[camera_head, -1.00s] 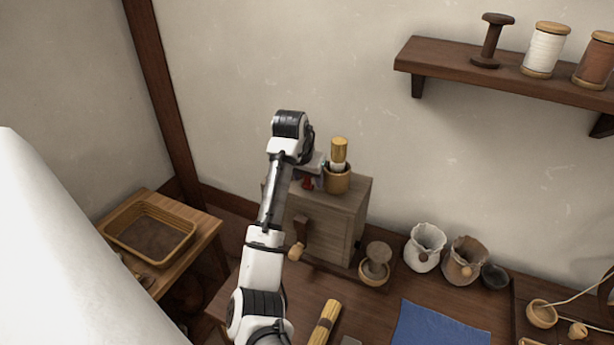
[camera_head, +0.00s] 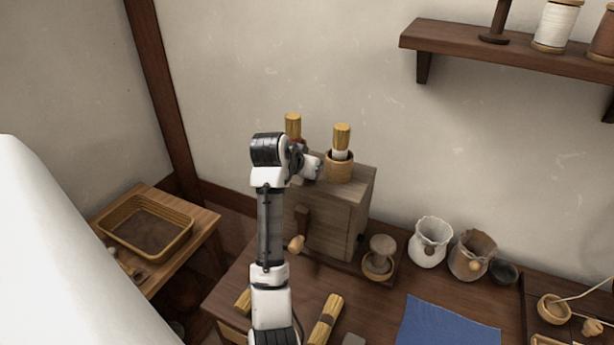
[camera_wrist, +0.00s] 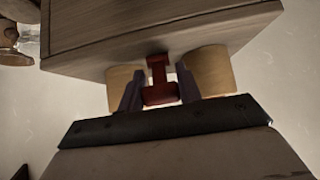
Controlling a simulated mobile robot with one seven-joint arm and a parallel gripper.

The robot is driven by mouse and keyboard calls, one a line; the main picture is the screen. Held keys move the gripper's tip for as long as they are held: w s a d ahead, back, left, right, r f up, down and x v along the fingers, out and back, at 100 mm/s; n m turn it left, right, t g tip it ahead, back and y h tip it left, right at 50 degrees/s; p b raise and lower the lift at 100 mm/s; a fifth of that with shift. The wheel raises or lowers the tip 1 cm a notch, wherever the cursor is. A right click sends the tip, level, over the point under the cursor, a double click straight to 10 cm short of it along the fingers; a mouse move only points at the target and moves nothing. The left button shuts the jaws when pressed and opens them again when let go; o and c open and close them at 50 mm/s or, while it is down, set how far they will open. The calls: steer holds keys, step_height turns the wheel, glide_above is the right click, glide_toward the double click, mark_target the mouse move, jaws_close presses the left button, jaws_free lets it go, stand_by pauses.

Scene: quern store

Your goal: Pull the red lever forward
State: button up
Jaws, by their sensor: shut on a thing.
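The red lever (camera_wrist: 158,82) shows in the wrist view, standing out from the wooden box (camera_wrist: 110,35) between two tan rounded wooden pieces. My gripper (camera_wrist: 158,92) is shut on the lever, with a dark finger on each side of it. In the head view the box (camera_head: 353,222) stands on the bench against the wall. There my wrist is at the top left of the box, and my arm hides the lever's grip and my fingertips.
A wooden cup with a brush (camera_head: 339,165) stands on the box, and another brush top (camera_head: 293,125) shows behind my wrist. A knobbed handle (camera_head: 297,243) is on the box's front. A pestle bowl (camera_head: 378,264), sacks (camera_head: 431,243) and a blue cloth (camera_head: 447,328) lie to the right.

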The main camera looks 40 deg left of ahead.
steer(key=shift+f, duration=0.15)
steer(key=o, duration=0.9)
steer(key=shift+o, duration=0.2)
steer(key=shift+s, duration=0.1)
steer(key=b+v, duration=0.1)
steer(key=v, duration=1.2)
steer(key=shift+s, duration=0.3)
steer(key=shift+d, duration=0.1)
